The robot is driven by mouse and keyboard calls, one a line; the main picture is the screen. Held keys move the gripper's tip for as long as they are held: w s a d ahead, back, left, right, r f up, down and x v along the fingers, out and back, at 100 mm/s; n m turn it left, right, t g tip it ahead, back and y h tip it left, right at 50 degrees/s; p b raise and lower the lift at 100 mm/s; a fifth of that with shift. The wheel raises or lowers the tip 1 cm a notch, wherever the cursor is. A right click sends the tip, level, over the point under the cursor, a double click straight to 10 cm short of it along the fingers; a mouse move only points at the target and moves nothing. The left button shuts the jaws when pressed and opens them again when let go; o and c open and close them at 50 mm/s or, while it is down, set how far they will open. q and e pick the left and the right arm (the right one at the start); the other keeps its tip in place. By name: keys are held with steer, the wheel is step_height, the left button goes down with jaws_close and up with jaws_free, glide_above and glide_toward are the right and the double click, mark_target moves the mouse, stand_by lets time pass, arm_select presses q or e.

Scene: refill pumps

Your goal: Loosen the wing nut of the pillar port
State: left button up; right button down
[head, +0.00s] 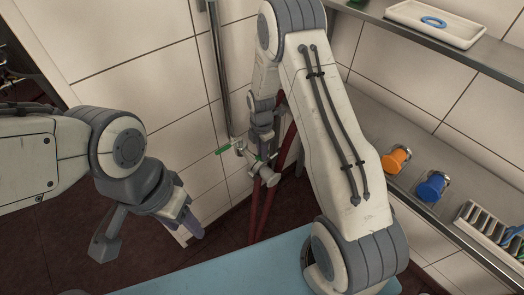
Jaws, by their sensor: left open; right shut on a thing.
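The pillar port (268,179) is a small pale metal fitting on the grey vertical pipe (222,75) by the tiled wall. A green lever (222,151) sticks out on its left side. My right gripper (258,155) reaches down onto the fitting from above. It is shut on the small green wing nut (259,158), which its fingers partly hide. My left gripper (190,222) is lower left of the fitting, apart from it, open and empty, with its fingers pointing down and right.
Red legs (265,210) stand just below and behind the fitting. A light blue surface (230,274) lies in front. On the right, a shelf holds an orange cap (397,160), a blue cap (432,187) and a rack (488,228). A white tray (430,27) with a blue ring sits higher.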

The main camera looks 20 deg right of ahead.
steer(key=shift+w+n, duration=0.1)
steer(key=shift+n, duration=0.3)
steer(key=c, duration=0.9)
jaws_free()
step_height(320, 180, up, 11)
steer(key=shift+f+b, duration=0.2)
steer(key=shift+b, duration=0.4)
steer(key=shift+a, duration=0.1)
